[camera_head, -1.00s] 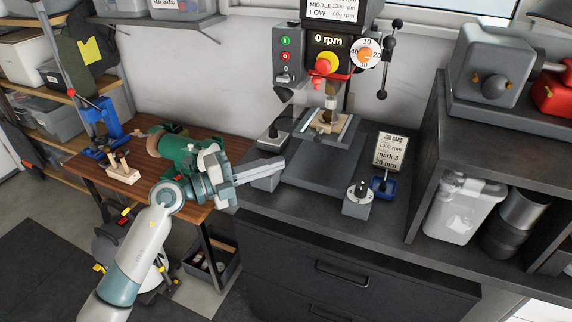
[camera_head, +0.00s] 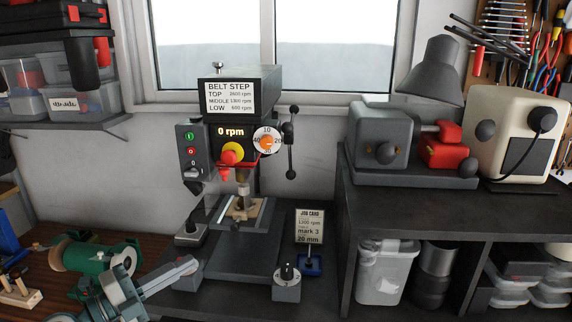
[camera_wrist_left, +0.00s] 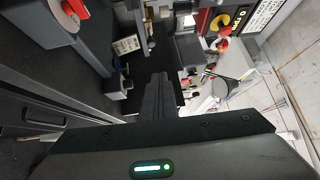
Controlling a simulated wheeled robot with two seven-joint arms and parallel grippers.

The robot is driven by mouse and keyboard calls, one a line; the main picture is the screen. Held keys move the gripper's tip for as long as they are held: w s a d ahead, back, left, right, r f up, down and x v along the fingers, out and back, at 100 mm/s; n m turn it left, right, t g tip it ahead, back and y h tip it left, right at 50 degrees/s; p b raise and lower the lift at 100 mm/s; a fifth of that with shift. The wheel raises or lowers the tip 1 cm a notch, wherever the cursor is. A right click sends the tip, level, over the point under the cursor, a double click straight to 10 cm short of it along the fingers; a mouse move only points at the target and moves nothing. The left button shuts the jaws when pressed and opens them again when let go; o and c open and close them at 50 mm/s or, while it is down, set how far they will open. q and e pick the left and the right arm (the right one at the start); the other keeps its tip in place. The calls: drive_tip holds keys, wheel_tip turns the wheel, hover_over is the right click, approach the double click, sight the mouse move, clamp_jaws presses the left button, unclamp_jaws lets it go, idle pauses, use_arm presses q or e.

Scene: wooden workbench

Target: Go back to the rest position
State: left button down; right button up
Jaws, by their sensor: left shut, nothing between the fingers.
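My left gripper (camera_head: 188,265) reaches in from the lower left of the head view, its fingers together and empty. It is in front of the drill press, near the left of its base. In the left wrist view its dark fingers (camera_wrist_left: 158,88) point into open space and hold nothing. The drill press (camera_head: 240,150) stands on the dark bench with its display at 0 rpm. A pale wooden workpiece (camera_head: 243,211) sits under the chuck. My right gripper is not in view.
A job card (camera_head: 309,227) stands on a blue base right of the press, near a small grey box with a knob (camera_head: 287,278). A green cylindrical item (camera_head: 88,255) lies on the wooden table at left. A grey shelf unit (camera_head: 430,205) bounds the right.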

use_arm(q)
drive_tip(key=s+a+r+n+t+y, duration=0.2)
drive_tip(key=s+a+n+t+y, duration=0.15)
drive_tip(key=n+t+y, duration=0.75)
drive_tip(key=s+a+f+n+g+y, duration=0.3)
drive_tip(key=f+n+g+y, duration=0.1)
drive_tip(key=f+n, duration=0.35)
drive_tip(key=s+a+f+n+g+y, duration=0.2)
drive_tip(key=a+f+n+g+y, duration=0.1)
drive_tip(key=f+n+g, duration=0.4)
drive_tip(key=s+d+f+g+h, duration=0.1)
drive_tip(key=s+d+f+g, duration=0.25)
drive_tip(key=s+f, duration=0.75)
drive_tip(key=s+d+f+g+h, duration=0.4)
drive_tip(key=s+d+f+g, duration=0.45)
drive_tip(key=s, duration=0.45)
wheel_tip(320, 180, down, 31)
drive_tip(key=s+d+m, duration=0.1)
drive_tip(key=s, duration=0.1)
drive_tip(key=s+a+f+b, duration=0.1)
drive_tip(key=s+a+f, duration=0.2)
drive_tip(key=s+f, duration=1.4)
drive_tip(key=shift+s+f+g, duration=0.2)
drive_tip(key=shift+s+g, duration=0.2)
drive_tip(key=shift+s, duration=0.1)
